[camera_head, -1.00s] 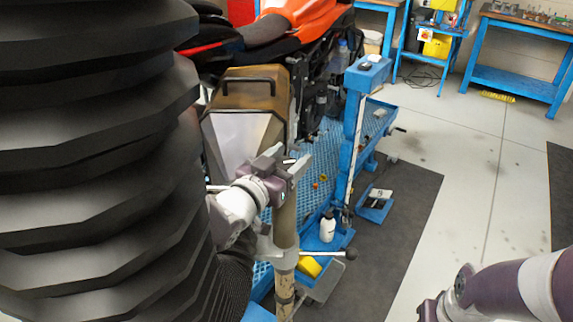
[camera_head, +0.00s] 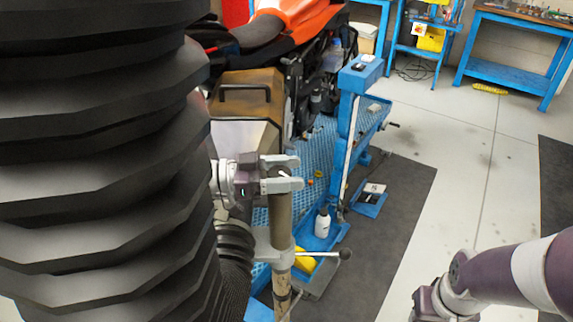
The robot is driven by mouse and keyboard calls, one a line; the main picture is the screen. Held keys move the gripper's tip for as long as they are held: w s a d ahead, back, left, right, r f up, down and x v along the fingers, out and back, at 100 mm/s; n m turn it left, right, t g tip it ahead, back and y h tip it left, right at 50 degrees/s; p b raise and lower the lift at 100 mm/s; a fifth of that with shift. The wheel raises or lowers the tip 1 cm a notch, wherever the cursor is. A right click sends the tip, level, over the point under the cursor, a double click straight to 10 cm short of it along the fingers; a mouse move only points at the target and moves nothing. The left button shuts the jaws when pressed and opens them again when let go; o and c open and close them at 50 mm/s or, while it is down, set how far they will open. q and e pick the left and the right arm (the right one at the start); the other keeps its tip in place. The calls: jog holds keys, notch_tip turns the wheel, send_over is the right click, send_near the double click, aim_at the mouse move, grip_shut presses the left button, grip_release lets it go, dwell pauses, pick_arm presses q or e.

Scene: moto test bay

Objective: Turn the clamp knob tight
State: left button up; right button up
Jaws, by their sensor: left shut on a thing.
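Lower on the post sits a grey clamp collar (camera_head: 267,250) with a thin bar ending in a dark ball (camera_head: 345,254). My right gripper (camera_head: 428,305) shows only in part at the bottom right; its fingers cannot be made out.
An orange motorcycle (camera_head: 290,28) with a brown and silver case (camera_head: 246,108) stands behind on a blue lift (camera_head: 322,165). A white bottle (camera_head: 322,223) stands near the post. Blue benches (camera_head: 512,58) are at the back. My dark ribbed column hides the left side.

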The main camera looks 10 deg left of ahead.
pick_arm(q)
jog(key=shift+s+m+g+h+p, duration=0.15)
jog(key=shift+m+g+h+p, duration=0.25)
jog(key=shift+m+g, duration=1.1)
jog(key=shift+g, duration=0.6)
jog(key=o, duration=1)
jog(key=shift+c, duration=0.2)
jog(key=shift+d, duration=0.2)
jog(key=a+b, duration=0.1)
jog(key=a, duration=0.6)
jog(key=shift+s+a+b, duration=0.25)
jog(key=shift+s+b, duration=0.05)
jog(key=shift+b, duration=0.1)
